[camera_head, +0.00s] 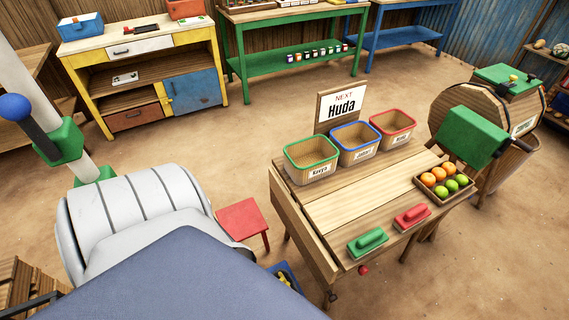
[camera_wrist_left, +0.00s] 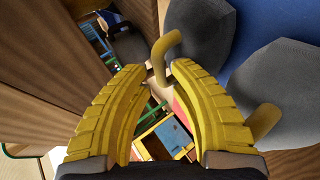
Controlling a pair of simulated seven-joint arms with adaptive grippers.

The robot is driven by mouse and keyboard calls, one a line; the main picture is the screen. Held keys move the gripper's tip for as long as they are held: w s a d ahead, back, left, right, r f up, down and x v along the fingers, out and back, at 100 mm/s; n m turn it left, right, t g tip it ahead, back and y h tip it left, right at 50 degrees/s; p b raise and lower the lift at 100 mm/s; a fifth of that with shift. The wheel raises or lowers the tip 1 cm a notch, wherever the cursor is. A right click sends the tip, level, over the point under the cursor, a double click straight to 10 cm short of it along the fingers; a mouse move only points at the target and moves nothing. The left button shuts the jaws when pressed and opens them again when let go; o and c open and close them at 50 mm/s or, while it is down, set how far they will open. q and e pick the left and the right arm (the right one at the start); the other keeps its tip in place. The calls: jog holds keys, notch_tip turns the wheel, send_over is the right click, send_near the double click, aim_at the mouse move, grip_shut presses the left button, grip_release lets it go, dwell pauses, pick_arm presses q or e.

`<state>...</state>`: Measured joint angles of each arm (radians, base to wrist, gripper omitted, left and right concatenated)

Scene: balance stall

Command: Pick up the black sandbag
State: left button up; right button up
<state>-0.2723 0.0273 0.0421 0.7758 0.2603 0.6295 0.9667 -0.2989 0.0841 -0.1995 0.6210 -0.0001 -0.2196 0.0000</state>
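Two dark grey, rounded fabric bags show in the left wrist view, one at the upper middle (camera_wrist_left: 200,30) and one at the right (camera_wrist_left: 285,80). I cannot tell which is the black sandbag. A yellow curved handle (camera_wrist_left: 165,48) is beside the upper bag, and another yellow handle (camera_wrist_left: 263,121) is by the right bag. My left gripper (camera_wrist_left: 157,72) has yellow ribbed fingers. They are open, with the first handle's end near and between the tips; contact is unclear. In the head view, a small blue and yellow patch (camera_head: 286,276) is mostly hidden. My right gripper is not in view.
A wooden stall table (camera_head: 340,205) carries green (camera_head: 311,157), blue (camera_head: 355,143) and red (camera_head: 393,127) bins, a "NEXT Huda" sign (camera_head: 341,107) and a fruit tray (camera_head: 444,184). A red stool (camera_head: 241,219) stands left of it.

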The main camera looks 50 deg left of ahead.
pick_arm(q)
jog(key=shift+x, duration=1.1)
jog(key=shift+o, duration=0.3)
grip_shut()
jog(key=shift+w, duration=0.1)
